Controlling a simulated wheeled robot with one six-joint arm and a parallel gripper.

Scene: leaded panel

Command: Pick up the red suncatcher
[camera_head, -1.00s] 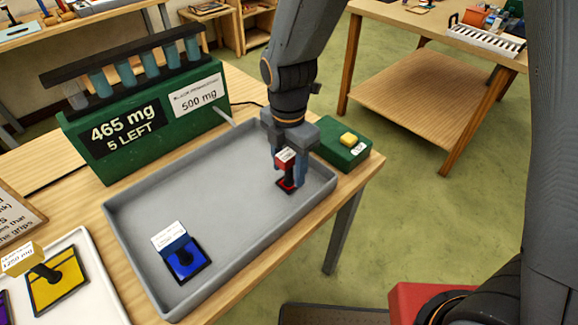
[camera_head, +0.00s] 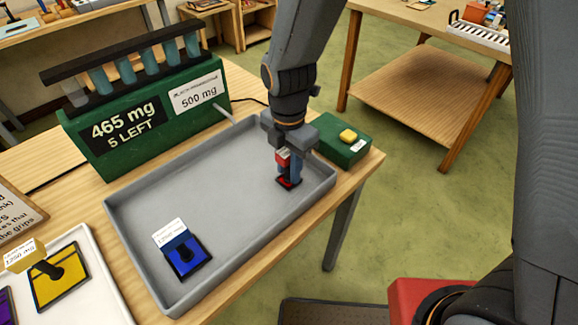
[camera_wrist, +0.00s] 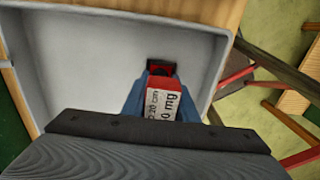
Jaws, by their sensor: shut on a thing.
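The red suncatcher (camera_head: 283,155) stands at the right end of the grey tray (camera_head: 150,278), its small dark-edged red base low at the tray floor. Its red top block with a white label also shows in the wrist view (camera_wrist: 161,103). My gripper (camera_head: 285,168) reaches down over it from above, its blue fingers on either side of the block, shut on it. In the wrist view the fingers (camera_wrist: 160,95) flank the red block, and part of the red base shows beyond it. I cannot tell whether the base touches the tray.
A blue suncatcher (camera_head: 187,258) stands at the tray's near left. A yellow suncatcher (camera_head: 70,285) is on a white tray at far left. A green dispenser (camera_head: 150,130) lines the back, and a green box with a yellow button (camera_head: 347,135) is right of the tray.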

